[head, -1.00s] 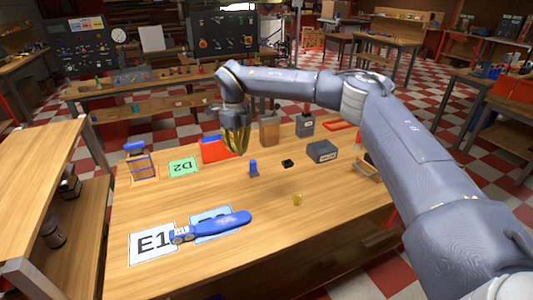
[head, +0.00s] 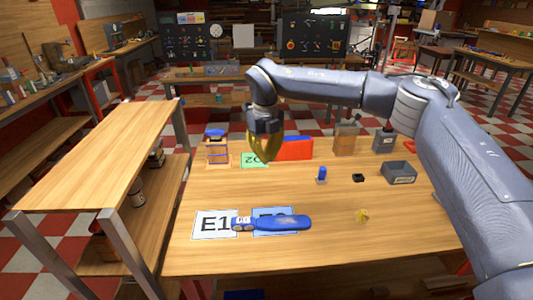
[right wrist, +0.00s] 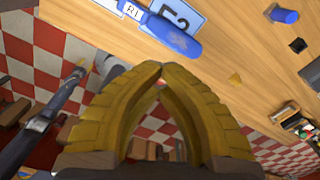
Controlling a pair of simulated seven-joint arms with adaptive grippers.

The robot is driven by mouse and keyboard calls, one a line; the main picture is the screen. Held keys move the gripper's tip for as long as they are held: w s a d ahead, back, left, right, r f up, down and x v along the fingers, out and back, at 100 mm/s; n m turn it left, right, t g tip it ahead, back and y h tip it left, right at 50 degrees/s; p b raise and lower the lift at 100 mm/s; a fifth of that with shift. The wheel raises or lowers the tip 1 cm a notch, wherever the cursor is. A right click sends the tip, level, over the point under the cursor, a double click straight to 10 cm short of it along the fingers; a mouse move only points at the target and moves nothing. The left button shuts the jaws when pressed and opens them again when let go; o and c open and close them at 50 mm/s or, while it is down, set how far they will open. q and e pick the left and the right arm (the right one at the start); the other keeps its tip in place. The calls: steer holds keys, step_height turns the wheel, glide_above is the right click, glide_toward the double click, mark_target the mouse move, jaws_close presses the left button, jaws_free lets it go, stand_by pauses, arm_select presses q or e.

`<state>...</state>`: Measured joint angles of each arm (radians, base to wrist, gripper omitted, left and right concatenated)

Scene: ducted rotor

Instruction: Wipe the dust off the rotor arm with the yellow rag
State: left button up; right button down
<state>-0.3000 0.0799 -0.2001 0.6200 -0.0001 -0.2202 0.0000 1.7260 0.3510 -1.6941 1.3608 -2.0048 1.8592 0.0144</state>
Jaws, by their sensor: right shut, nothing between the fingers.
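The blue rotor arm (head: 285,223) lies on the table across the E2 label, its pale end towards the E1 label. It also shows at the top of the right wrist view (right wrist: 172,36). Dust on it is too small to make out. My right gripper (head: 264,159) is shut and empty, raised above the table, apart from both. Its yellow fingers meet at the tips (right wrist: 161,68). My left gripper is out of view.
A blue cylinder (head: 321,174) and a small black piece (head: 358,178) stand mid-table. The front is clear.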

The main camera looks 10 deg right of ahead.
steer(key=shift+d+f, duration=3.8)
steer(key=shift+f, duration=1.45)
steer(key=shift+a, duration=3.9)
step_height(320, 180, up, 12)
steer(key=shift+f, duration=0.25)
